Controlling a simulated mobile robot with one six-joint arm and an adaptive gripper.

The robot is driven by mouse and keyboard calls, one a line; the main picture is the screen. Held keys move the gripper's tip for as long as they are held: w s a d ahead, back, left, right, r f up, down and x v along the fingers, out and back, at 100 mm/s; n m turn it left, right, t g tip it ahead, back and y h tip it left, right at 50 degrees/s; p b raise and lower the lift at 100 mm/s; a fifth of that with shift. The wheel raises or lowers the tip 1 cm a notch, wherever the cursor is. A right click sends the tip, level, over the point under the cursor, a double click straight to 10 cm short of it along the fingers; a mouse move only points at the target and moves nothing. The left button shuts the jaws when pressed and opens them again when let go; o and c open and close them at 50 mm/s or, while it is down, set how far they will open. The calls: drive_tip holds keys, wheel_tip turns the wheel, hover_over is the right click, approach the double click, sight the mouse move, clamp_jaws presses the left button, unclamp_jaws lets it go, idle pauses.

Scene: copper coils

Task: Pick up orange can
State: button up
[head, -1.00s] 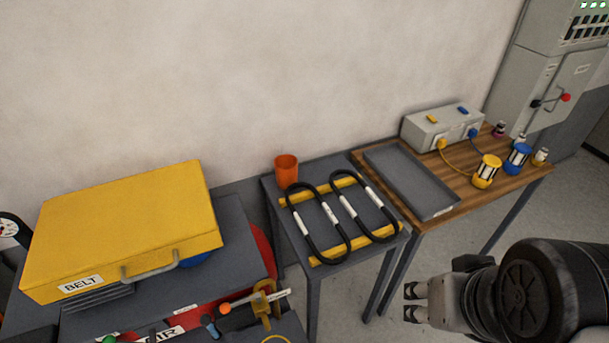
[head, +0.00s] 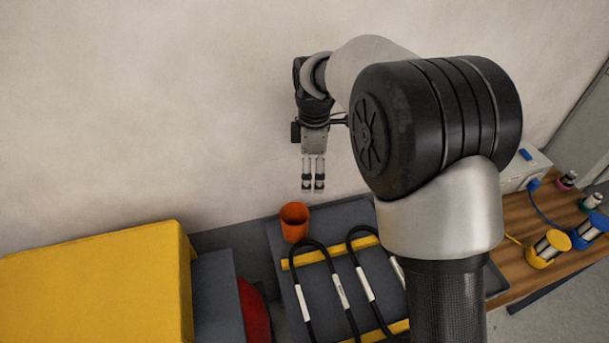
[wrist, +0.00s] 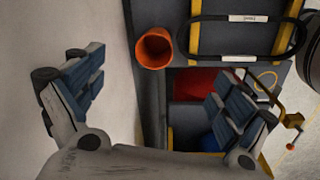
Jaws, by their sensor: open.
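The orange can (head: 294,223) stands upright with an open top at the back left corner of a small grey table (head: 262,237). My gripper (head: 314,190) points down above and slightly right of the can in the head view, apart from it, with nothing between its fingers. In the wrist view my gripper (wrist: 150,95) has its two fingers spread wide. The can (wrist: 155,48) shows there beyond the fingertips, toward the top of the picture between them.
Black loops (head: 306,290) lie across yellow bars on the same table, close to the can. A yellow case (head: 95,290) stands at the left. A wooden table (head: 530,225) with blue and yellow coils is at the right. The wall rises close behind the can.

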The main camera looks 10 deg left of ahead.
drive_tip(key=w+a+f+n, duration=0.1)
drive_tip(key=a+f+n, duration=0.25)
drive_tip(key=f, duration=0.35)
drive_tip(key=b, duration=0.3)
approach(295, 219)
drive_tip(key=s+d+r, duration=0.1)
drive_tip(key=s+r, duration=0.1)
drive_tip(key=s, duration=0.1)
drive_tip(key=shift+g, duration=0.3)
drive_tip(key=shift+a+f+b, duration=0.1)
drive_tip(key=shift+f+b, duration=0.3)
drive_tip(key=shift+f, duration=1.2)
drive_tip(key=shift+a+f+b, duration=0.15)
drive_tip(key=shift+f+b, duration=0.2)
drive_tip(key=shift+f, duration=1.25)
drive_tip(key=shift+s, duration=0.1)
drive_tip(key=shift+c, duration=0.5)
drive_tip(key=c, duration=1.2)
drive_tip(key=shift+o, duration=0.2)
drive_tip(key=shift+r, duration=0.1)
